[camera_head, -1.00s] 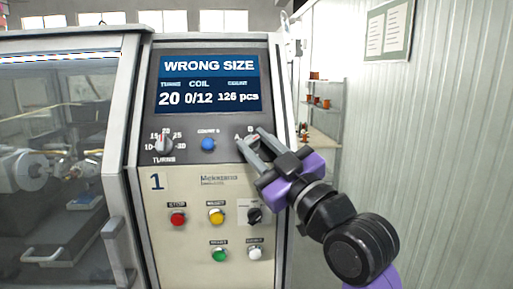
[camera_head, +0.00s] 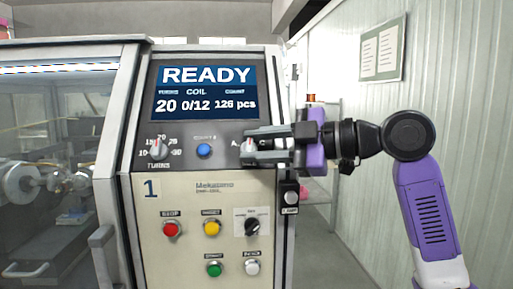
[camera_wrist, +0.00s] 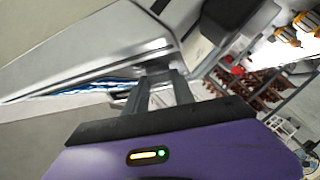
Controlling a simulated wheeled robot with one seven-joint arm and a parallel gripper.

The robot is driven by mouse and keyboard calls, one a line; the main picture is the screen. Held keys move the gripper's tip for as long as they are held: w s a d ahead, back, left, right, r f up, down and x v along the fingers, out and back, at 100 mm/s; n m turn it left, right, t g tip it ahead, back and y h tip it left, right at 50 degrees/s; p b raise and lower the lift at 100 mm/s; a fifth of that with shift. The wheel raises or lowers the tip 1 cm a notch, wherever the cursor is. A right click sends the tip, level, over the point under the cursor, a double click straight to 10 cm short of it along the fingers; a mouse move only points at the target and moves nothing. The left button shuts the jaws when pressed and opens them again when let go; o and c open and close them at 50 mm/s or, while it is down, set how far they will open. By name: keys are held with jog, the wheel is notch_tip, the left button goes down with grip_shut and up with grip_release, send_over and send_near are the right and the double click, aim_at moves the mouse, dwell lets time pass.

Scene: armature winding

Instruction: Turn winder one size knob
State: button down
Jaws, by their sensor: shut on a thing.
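The winder one control panel (camera_head: 150,215), marked with a blue 1, stands at the centre of the head view. Its screen (camera_head: 206,92) reads READY, turns 20, coil 0/12 and count 126 pcs. The size knob (camera_head: 248,147) is at the panel's upper right, beside a letter A. My gripper (camera_head: 252,147) reaches it from the right, with its fingers roughly level, and is shut on it. The fingers hide most of the knob. In the wrist view the fingers (camera_wrist: 156,93) meet at the panel, but the knob cannot be made out.
The turns knob (camera_head: 157,148) and a blue button (camera_head: 204,150) are left of my gripper. Below are a red button (camera_head: 171,229), a yellow button (camera_head: 212,228), a black selector (camera_head: 252,226), a green button (camera_head: 214,269) and a white button (camera_head: 252,267). A ribbed wall is at the right.

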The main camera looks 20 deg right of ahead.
jog(key=shift+r+n+g+p, duration=0.1)
jog(key=shift+n+g+p, duration=0.3)
jog(key=shift+n+g, duration=0.55)
jog(key=c, duration=1.1)
grip_release()
jog(key=shift+w, duration=0.1)
jog(key=shift+o, duration=0.2)
jog(key=b+v, duration=0.1)
jog(key=v, duration=0.6)
jog(key=shift+s+d+r+b, duration=0.15)
jog(key=shift+s+d+b, duration=0.1)
jog(key=shift+s+b, duration=0.05)
